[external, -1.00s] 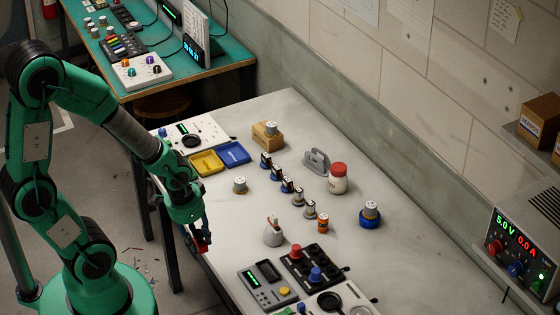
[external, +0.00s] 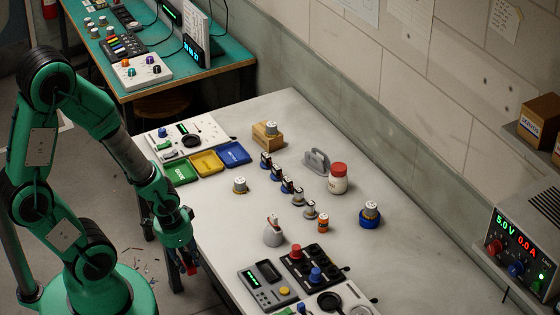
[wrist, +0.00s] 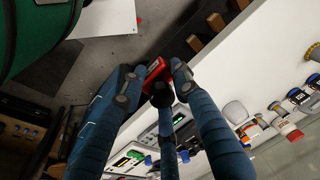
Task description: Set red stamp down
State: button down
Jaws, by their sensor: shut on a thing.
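My gripper (external: 186,262) is at the left edge of the white bench (external: 225,225), with its fingers pointing down. In the wrist view my gripper (wrist: 155,88) has its blue fingers closed around the red stamp (wrist: 157,69). The stamp (external: 191,269) shows in the external view as a small red piece low between the fingertips, beside the bench edge and over the floor side. The fingers hide most of the stamp, so its shape and tilt cannot be told.
Green (external: 179,171), yellow (external: 207,164) and blue (external: 234,153) trays line the bench's far left. Several stamps, a red-capped jar (external: 338,178) and a dispenser (external: 273,232) stand in the middle. Control boxes (external: 268,285) fill the near end. The left-middle bench top is clear.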

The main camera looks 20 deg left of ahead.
dwell(0.4)
jog(key=w+d, duration=0.2)
jog(key=w, duration=0.2)
jog(key=w+d+f+b, duration=0.1)
jog(key=w+d, duration=0.2)
jog(key=w, duration=0.1)
jog(key=w+d, duration=0.2)
jog(key=w, duration=0.3)
jog(key=shift+d+f, duration=0.2)
jog(key=shift+d, duration=0.1)
jog(key=shift+w+d, duration=0.25)
jog(key=shift+w, duration=0.2)
jog(key=shift+f+b, duration=0.8)
jog(key=shift+f, duration=1)
jog(key=shift+f, duration=0.15)
jog(key=c, duration=1.3)
grip_release()
